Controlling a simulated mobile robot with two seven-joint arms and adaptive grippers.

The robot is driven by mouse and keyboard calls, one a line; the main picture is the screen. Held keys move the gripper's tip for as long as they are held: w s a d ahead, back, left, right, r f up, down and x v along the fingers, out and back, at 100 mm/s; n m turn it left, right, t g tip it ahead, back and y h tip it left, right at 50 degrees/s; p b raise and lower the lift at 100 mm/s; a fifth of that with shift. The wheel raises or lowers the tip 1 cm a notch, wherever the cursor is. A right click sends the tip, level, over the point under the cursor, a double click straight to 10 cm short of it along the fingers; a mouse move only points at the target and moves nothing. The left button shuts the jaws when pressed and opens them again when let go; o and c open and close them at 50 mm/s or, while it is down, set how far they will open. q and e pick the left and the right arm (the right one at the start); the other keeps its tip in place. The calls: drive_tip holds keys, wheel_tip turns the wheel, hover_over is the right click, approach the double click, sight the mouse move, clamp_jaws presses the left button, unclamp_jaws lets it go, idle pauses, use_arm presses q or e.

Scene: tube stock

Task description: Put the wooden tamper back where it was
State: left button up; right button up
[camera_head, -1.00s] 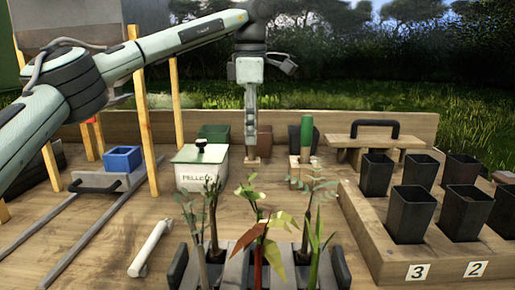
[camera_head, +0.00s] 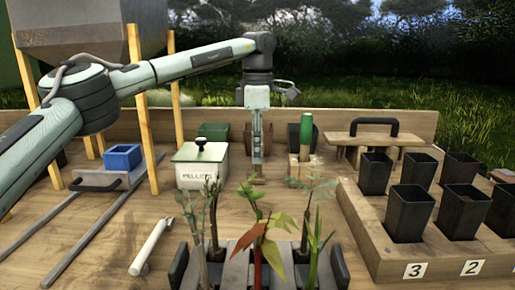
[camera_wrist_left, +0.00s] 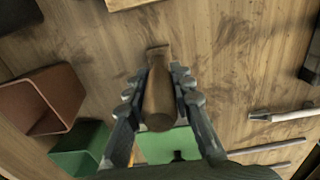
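The wooden tamper (camera_wrist_left: 159,95) is a brown, tapered piece between the two fingers of my left gripper (camera_wrist_left: 158,88) in the left wrist view. The fingers press on it from both sides. In the head view my left gripper (camera_head: 257,158) points straight down, right of the pellet box, with the tamper's lower end (camera_head: 258,180) showing below the fingers. I cannot tell whether that end touches the table. A small wooden stand (camera_head: 303,171) with a green-handled tool (camera_head: 305,134) in it is just right of the gripper. My right gripper is not in view.
The white pellet box (camera_head: 201,170) stands left of the gripper. Small pots, one brown (camera_wrist_left: 40,100) and one green (camera_wrist_left: 80,150), are behind. Seedlings (camera_head: 262,235) stand in front. A wooden tray of black pots (camera_head: 410,213) is at right, and a white tube (camera_head: 151,247) lies at left.

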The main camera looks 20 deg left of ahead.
use_arm(q)
drive_tip(key=o, duration=0.4)
wheel_tip(320, 180, up, 11)
drive_tip(key=shift+r, duration=0.65)
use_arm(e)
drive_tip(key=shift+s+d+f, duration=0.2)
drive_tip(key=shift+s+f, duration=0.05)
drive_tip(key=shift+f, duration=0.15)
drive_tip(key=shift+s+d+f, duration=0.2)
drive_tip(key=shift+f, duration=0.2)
